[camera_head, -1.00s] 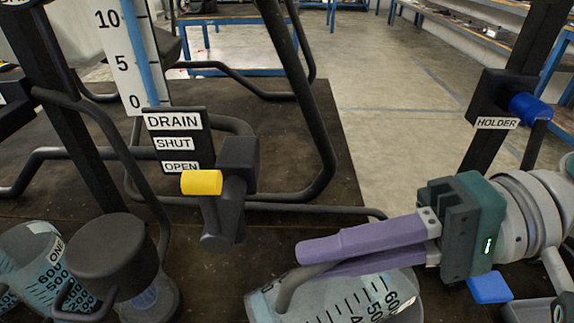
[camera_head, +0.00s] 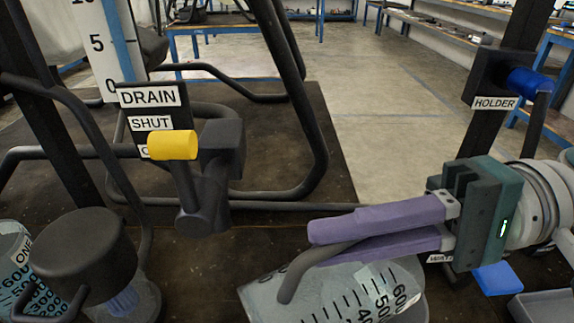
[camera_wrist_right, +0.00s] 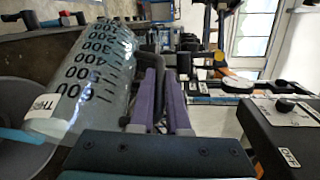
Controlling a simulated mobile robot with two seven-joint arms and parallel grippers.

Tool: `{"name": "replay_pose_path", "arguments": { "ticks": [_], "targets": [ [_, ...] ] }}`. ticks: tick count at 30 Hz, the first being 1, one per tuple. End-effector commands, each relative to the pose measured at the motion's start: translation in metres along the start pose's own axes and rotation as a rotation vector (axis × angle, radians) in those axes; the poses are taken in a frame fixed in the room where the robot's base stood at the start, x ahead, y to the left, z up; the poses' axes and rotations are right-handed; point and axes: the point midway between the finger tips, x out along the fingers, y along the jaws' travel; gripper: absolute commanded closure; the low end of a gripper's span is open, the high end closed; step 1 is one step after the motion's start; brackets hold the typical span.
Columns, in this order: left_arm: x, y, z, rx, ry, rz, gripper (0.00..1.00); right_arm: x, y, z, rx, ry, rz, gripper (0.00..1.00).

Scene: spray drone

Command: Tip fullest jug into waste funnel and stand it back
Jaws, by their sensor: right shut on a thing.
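My right gripper (camera_head: 385,233) comes in from the right with its purple fingers shut around the dark handle of a clear graduated jug (camera_head: 345,300). The jug is strongly tilted, and its lower part is cut off by the frame's bottom edge. In the right wrist view the jug (camera_wrist_right: 95,75) shows its scale up to 600 and a label starting "TH". A grey round rim (camera_wrist_right: 22,155), possibly the funnel, lies under the jug's 600 end there. A blue streak (camera_wrist_right: 20,136) shows by that end; I cannot tell whether it is liquid. My left gripper is not in view.
A drain valve with a yellow handle (camera_head: 172,145) is left of the gripper. A HOLDER post with a blue knob (camera_head: 528,82) stands at right. Dark tubing crosses the middle.

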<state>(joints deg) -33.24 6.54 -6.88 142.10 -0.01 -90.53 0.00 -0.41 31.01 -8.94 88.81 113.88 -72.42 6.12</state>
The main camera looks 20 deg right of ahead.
Motion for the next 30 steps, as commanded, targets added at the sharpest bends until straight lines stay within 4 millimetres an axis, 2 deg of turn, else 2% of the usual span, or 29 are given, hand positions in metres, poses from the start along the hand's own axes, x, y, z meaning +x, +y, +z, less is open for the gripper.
{"name": "replay_pose_path", "arguments": {
  "ticks": [13, 30],
  "targets": [
    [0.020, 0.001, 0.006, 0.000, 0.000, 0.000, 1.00, -0.006, 0.007, -0.005, 0.023, -0.012, -0.059, 1.00],
    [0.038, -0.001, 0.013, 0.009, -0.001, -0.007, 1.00, -0.022, 0.000, -0.009, 0.071, -0.039, -0.171, 1.00]
  ]
}}
